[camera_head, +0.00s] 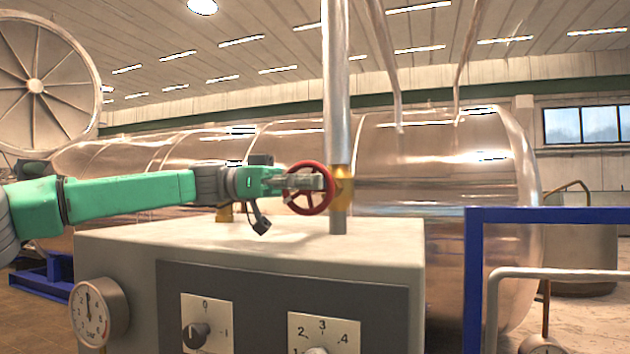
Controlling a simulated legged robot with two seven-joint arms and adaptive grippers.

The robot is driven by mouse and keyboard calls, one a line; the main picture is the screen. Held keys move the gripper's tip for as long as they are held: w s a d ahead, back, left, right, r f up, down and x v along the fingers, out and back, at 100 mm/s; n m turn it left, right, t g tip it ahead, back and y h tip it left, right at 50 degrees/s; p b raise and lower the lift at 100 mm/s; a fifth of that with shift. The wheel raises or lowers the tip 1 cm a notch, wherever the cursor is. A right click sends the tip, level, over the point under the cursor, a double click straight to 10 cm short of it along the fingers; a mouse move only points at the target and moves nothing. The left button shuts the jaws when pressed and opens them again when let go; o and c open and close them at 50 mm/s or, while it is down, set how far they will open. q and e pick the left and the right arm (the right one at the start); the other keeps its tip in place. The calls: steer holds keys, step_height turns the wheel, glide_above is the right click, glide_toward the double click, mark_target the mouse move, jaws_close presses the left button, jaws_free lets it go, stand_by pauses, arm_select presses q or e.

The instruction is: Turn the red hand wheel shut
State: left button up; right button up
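The red hand wheel (309,208) is a spoked ring in the middle of the head view. It stands upright beside a brass valve body (342,186) on a vertical silver pipe (337,90). My green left arm comes in from the left, and its grey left gripper (310,182) reaches across the upper part of the wheel, covering part of the rim and spokes. The fingers overlap the wheel in the picture. I cannot tell whether they are closed on the rim or touch it. My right gripper is not in view.
Below the wheel is a pale cabinet (390,236) with a dark dial panel (262,285) and a round gauge (98,312) at its left. A large metal tank (440,170) stands behind. A blue frame (550,214) and a pale handrail (570,273) occupy the right side.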

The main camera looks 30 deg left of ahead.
arm_select(q)
steer(key=shift+a+f, duration=0.1)
steer(key=shift+a, duration=0.65)
steer(key=c, duration=0.6)
steer(key=shift+a, duration=0.25)
jaws_close()
steer(key=shift+d, duration=0.1)
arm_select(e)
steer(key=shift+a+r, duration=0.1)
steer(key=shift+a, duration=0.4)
arm_select(q)
steer(key=shift+s+d, duration=0.1)
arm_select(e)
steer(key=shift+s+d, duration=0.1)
